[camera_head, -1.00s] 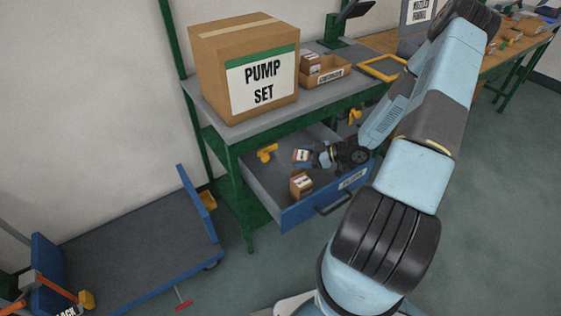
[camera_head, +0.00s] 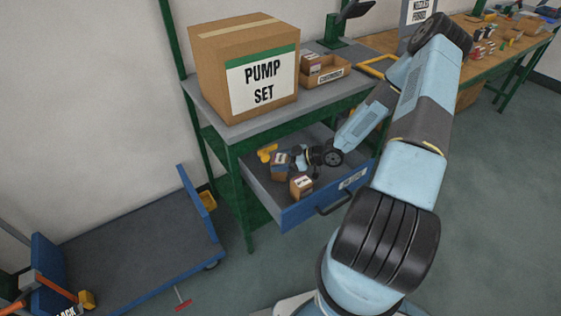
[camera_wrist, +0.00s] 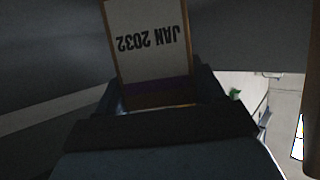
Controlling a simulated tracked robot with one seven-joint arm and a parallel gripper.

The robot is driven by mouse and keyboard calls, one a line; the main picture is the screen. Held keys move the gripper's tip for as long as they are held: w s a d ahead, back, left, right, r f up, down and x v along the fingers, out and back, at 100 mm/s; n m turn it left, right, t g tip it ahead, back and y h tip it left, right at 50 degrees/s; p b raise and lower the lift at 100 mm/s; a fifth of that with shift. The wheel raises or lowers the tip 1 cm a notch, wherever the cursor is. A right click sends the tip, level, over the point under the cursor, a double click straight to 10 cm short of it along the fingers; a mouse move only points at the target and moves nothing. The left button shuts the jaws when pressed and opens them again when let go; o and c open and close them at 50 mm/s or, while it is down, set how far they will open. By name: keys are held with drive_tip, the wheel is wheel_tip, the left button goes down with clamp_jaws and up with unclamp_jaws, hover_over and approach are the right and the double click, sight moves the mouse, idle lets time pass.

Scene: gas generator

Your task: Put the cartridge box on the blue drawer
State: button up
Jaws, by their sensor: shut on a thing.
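The blue drawer (camera_head: 293,217) is pulled open under the grey workbench. My gripper (camera_head: 292,160) is inside the drawer's outline and shut on a small cartridge box (camera_head: 279,166). In the wrist view the held box (camera_wrist: 148,45) stands between the fingers (camera_wrist: 155,92), with an upside-down "JAN 2032" label and a purple band. I cannot tell whether its base touches the drawer floor. A second small brown box (camera_head: 301,187) with a white label sits near the drawer's front, close to the held one.
A yellow object (camera_head: 267,152) lies at the drawer's back left. On the bench stand a large PUMP SET carton (camera_head: 245,70) and an open cardboard tray (camera_head: 322,78) with small boxes. A blue trolley (camera_head: 140,235) stands on the floor at left.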

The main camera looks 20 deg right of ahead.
drive_tip(key=o, duration=1.1)
drive_tip(key=shift+d+r, duration=0.1)
drive_tip(key=shift+d, duration=0.05)
drive_tip(key=v, duration=0.7)
drive_tip(key=shift+s+d, duration=0.1)
